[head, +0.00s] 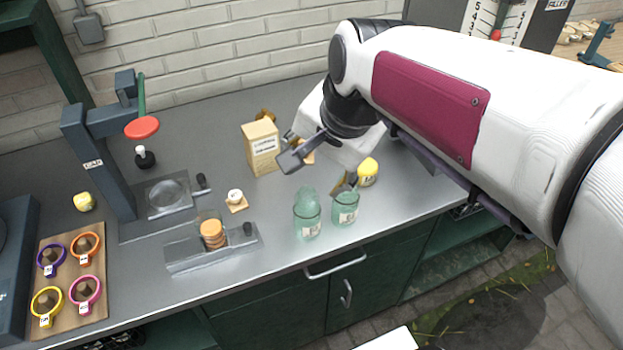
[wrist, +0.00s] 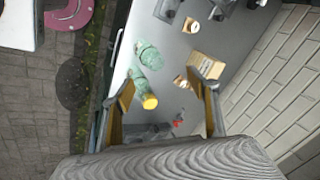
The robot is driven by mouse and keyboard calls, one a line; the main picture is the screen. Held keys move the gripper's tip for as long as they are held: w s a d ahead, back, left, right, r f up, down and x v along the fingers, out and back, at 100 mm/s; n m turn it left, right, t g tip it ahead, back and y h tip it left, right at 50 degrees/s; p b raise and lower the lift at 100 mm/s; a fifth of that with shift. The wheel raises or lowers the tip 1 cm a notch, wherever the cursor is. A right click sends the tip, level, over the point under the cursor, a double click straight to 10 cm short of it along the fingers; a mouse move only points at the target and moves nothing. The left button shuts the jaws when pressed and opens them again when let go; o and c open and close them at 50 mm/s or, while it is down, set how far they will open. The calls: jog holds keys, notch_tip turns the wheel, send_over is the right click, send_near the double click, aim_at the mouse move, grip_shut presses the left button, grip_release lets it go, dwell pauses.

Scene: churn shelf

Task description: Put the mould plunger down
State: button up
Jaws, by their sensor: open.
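A small white knob on a square tan base (head: 236,199), which looks like the mould plunger, stands upright on the grey worktop (head: 330,262). It also shows in the wrist view (wrist: 181,82). My gripper (head: 291,150) is above the worktop, to the right of the plunger and apart from it. In the wrist view my gripper (wrist: 165,84) has its two fingers spread wide, with nothing held between them. The plunger's underside is hidden.
A tan carton (head: 261,150) stands close behind my gripper. A clear holder with an orange stack (head: 213,235) is left of the glasses. A press (head: 100,150) stands further left.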

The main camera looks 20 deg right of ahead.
jog(key=s+a+f+n, duration=0.1)
jog(key=s+f+n, duration=0.1)
jog(key=s+n, duration=0.9)
jog(key=shift+s+a+f+t+h, duration=0.2)
jog(key=shift+s+t+h, duration=0.1)
jog(key=shift+s+t, duration=0.15)
jog(key=shift+c, duration=1)
jog(key=shift+w+r, duration=0.1)
